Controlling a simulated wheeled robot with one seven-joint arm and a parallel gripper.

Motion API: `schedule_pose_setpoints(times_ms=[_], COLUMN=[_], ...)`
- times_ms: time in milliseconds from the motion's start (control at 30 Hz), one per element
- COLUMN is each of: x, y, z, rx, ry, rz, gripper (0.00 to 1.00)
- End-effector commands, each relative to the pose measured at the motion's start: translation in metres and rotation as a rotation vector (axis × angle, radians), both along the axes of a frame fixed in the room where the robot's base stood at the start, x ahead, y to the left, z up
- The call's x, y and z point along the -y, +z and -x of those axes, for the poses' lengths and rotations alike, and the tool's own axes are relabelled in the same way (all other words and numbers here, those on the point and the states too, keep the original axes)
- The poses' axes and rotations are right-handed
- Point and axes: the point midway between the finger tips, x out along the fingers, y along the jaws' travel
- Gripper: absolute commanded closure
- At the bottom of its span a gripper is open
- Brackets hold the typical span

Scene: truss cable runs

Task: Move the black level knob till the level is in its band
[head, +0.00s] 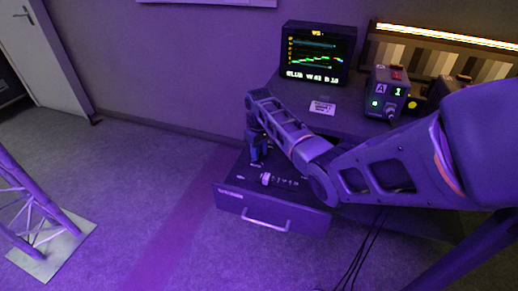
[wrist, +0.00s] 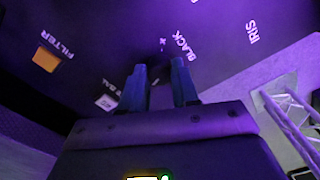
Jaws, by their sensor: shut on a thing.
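My gripper (head: 257,152) points down onto the panel in the pulled-out drawer (head: 273,213), near its back left. In the wrist view my gripper (wrist: 159,88) has its two blue fingers apart at the panel, with the BLACK label (wrist: 180,43) just beside them. It is shut on the black level knob, which is dark and barely distinguishable between the fingertips. The monitor (head: 318,56) shows a green trace, coloured marks and a line of readout text, too small to read surely.
A pale knob (head: 266,179) stands on the drawer panel, in front of my gripper. The wrist view shows an orange button (wrist: 45,60) by the FILTER label and an IRIS label (wrist: 252,32). A control box (head: 388,94) stands on the desk. A truss foot (head: 52,248) is at left.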

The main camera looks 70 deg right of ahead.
Motion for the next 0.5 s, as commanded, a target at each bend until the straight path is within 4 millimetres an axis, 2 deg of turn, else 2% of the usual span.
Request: schedule_pose_setpoints(times_ms=[133,467,500], x=[0.0001,0.0002,0.0002], y=[0.0010,0.0003,0.0003], z=[-0.0003,-0.0003,-0.0003], rx=[0.001,0.001,0.001], ry=[0.063,0.072,0.072], rz=[0.000,0.001,0.000], gripper=[1.00,1.00,0.66])
